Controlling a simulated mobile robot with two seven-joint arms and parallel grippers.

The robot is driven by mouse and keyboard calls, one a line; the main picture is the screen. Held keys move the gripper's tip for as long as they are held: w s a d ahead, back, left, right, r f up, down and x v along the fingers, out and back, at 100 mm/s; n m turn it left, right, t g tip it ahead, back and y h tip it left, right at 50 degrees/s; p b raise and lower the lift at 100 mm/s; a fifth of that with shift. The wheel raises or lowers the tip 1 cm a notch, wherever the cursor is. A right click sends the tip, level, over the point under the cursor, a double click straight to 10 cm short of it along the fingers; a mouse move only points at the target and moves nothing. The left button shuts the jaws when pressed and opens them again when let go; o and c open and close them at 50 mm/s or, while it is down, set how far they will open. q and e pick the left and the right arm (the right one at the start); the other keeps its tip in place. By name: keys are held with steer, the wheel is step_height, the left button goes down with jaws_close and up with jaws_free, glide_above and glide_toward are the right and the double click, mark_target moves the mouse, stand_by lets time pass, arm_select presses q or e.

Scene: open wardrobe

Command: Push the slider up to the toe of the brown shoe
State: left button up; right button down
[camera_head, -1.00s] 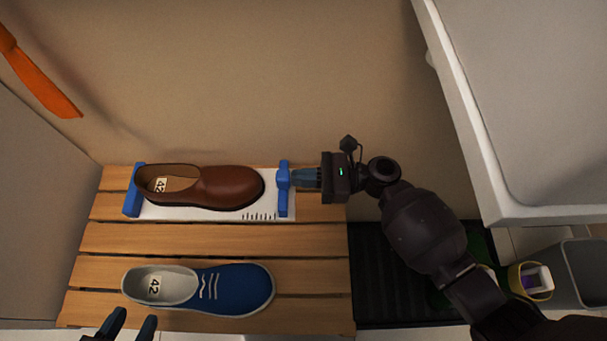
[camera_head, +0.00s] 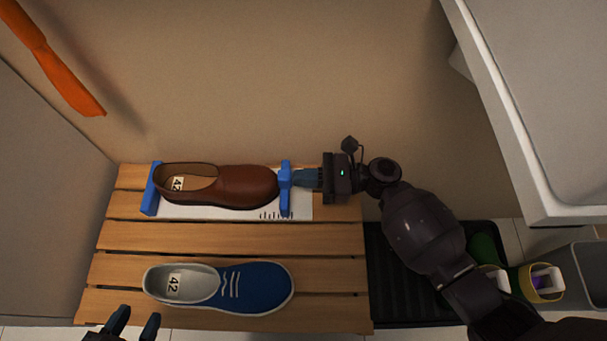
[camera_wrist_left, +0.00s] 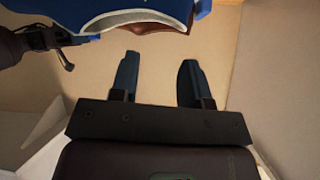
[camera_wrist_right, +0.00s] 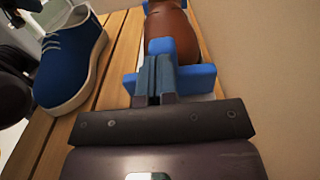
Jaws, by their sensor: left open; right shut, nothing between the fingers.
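The brown shoe (camera_head: 232,186) lies on the white measuring board (camera_head: 235,213), its heel by the blue heel stop (camera_head: 151,188) and its toe pointing right. The blue slider (camera_head: 285,187) stands across the board right at the toe; any gap is too small to tell. My right gripper (camera_head: 298,178) is shut and empty, its fingertips against the slider's right side. In the right wrist view the shut fingers (camera_wrist_right: 155,75) meet the slider (camera_wrist_right: 197,78), with the brown shoe (camera_wrist_right: 172,35) just beyond. My left gripper (camera_head: 135,322) is open and empty at the lower left.
A blue shoe (camera_head: 220,287) marked 42 lies on the slatted wooden bench (camera_head: 235,236) in front. An orange strip (camera_head: 55,65) hangs at the upper left.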

steer(key=shift+d, duration=0.5)
steer(key=d+p, duration=0.1)
steer(key=d, duration=0.9)
arm_select(q)
steer(key=shift+d+r+g, duration=0.1)
steer(key=shift+g, duration=0.2)
steer(key=shift+w+r, duration=0.1)
arm_select(e)
steer(key=shift+a, duration=0.1)
